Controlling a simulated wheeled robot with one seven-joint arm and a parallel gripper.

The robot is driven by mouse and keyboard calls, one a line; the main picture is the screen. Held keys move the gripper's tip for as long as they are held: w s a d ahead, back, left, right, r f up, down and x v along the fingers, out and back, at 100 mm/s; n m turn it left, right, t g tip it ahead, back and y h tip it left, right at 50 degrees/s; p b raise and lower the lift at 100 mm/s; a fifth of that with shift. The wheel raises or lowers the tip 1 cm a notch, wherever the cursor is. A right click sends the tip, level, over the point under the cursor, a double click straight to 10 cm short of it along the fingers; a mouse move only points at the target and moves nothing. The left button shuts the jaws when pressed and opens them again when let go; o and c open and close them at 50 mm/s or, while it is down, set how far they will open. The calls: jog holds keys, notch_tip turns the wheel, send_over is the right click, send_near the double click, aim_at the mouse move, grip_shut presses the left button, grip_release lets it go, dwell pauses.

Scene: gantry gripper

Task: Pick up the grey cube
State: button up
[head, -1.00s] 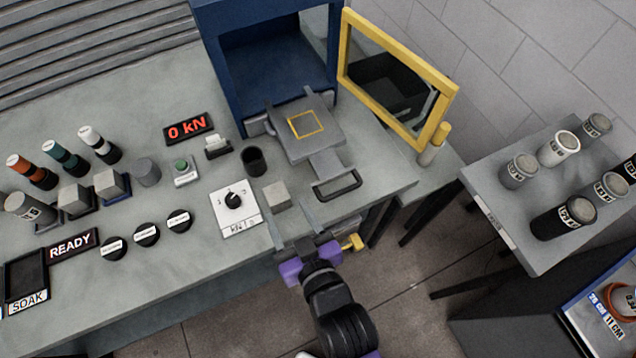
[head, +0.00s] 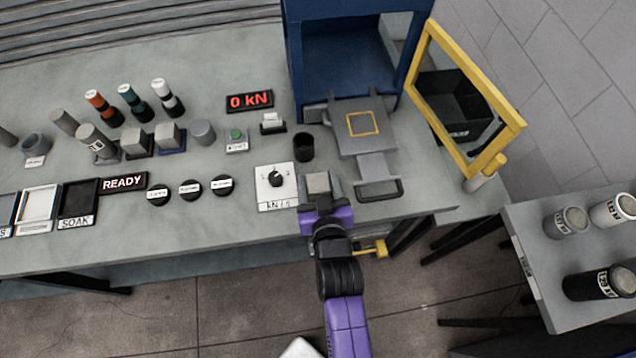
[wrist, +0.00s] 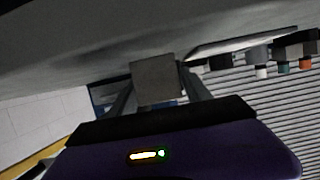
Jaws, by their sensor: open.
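The grey cube (head: 318,182) sits near the front edge of the grey bench, just right of the white dial plate. My purple gripper (head: 320,193) is open at the cube, with one finger on its left and one on its right. In the wrist view the cube (wrist: 155,80) shows between the two spread fingers of the gripper (wrist: 157,92). I cannot tell whether either finger touches it. The cube's lower part is partly hidden by the gripper in the head view.
The white dial plate (head: 276,187) is close on the left, a black cup (head: 303,147) behind. A handled grey slide (head: 378,180) lies to the right, below the blue press frame (head: 345,60) with its open yellow-framed door (head: 512,128). Two other grey blocks (head: 167,136) stand further left.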

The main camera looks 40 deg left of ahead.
jog(key=shift+x, duration=1.15)
jog(key=shift+c, duration=0.5)
jog(key=c, duration=1.1)
grip_shut()
jog(key=shift+r, duration=0.1)
